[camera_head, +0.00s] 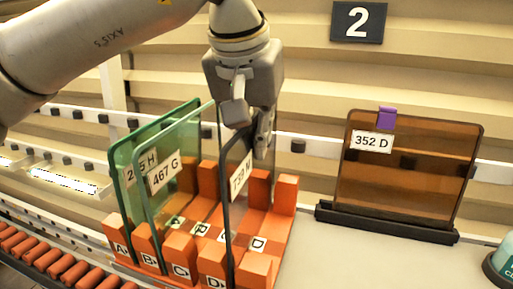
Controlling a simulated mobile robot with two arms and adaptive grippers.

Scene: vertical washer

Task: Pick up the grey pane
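The grey pane (238,205) stands upright in the orange rack (181,247), near its right end. It has a dark frame and a white label that ends in M. My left gripper (250,125) points down at the pane's top edge. One finger shows at the left and one at the right of its upper corner. The gripper hides part of that edge, and I cannot tell whether the fingers press on the glass. My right gripper is out of view.
Two green-edged panes, 245 H (125,185) and 467 G (185,150), stand in the rack's left slots. A brown pane, 352 D (405,175), with a purple clip stands in a black holder (385,222) at right. Orange rollers (50,258) run along the lower left.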

